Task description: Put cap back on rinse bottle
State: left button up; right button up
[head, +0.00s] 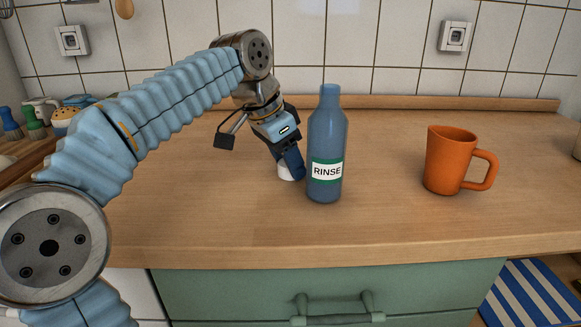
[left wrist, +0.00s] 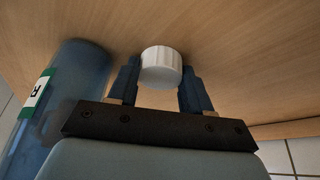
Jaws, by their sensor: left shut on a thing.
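The blue rinse bottle (head: 327,135) stands upright on the wooden counter, with a green-edged white RINSE label and an open-looking, uncapped neck top. It also shows at the left of the left wrist view (left wrist: 75,75). My left gripper (head: 290,167) is just left of the bottle's lower part, pointing down. It is shut on the white round cap (left wrist: 161,66), which sits between the two fingertips. In the head view the cap (head: 284,172) is partly hidden by a finger. It is close to the counter; I cannot tell whether it touches.
An orange mug (head: 452,160) stands to the right of the bottle, handle to the right. The wooden counter (head: 220,225) is clear in front and between them. A tiled wall closes the back. Small items (head: 35,120) stand at the far left.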

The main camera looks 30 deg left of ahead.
pick_arm(q)
notch_tip(320, 180, up, 9)
jog(key=shift+f, duration=0.2)
jog(key=shift+r, duration=0.7)
